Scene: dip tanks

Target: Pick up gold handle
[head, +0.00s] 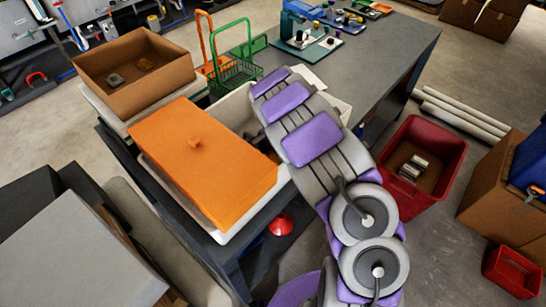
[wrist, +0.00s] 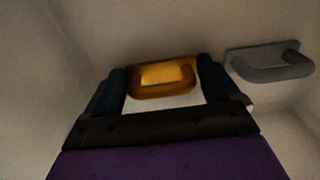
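The gold handle (wrist: 163,78) shows in the wrist view, on the pale inside of a white tank (wrist: 60,45). It lies straight ahead, between my fingertips. My gripper (wrist: 160,88) has its two dark fingers wide apart, one at each side of the handle. I cannot tell whether they touch it. In the head view my arm reaches down into the white tank (head: 233,108), and its links hide my gripper and the handle there.
A grey handle (wrist: 270,63) is close to the right finger. An orange lid (head: 190,175) covers the nearer tank. Wire baskets, green (head: 236,72) and orange (head: 210,50), stand behind. A cardboard box (head: 133,65) is at the left. A red bin (head: 440,140) stands right of the bench.

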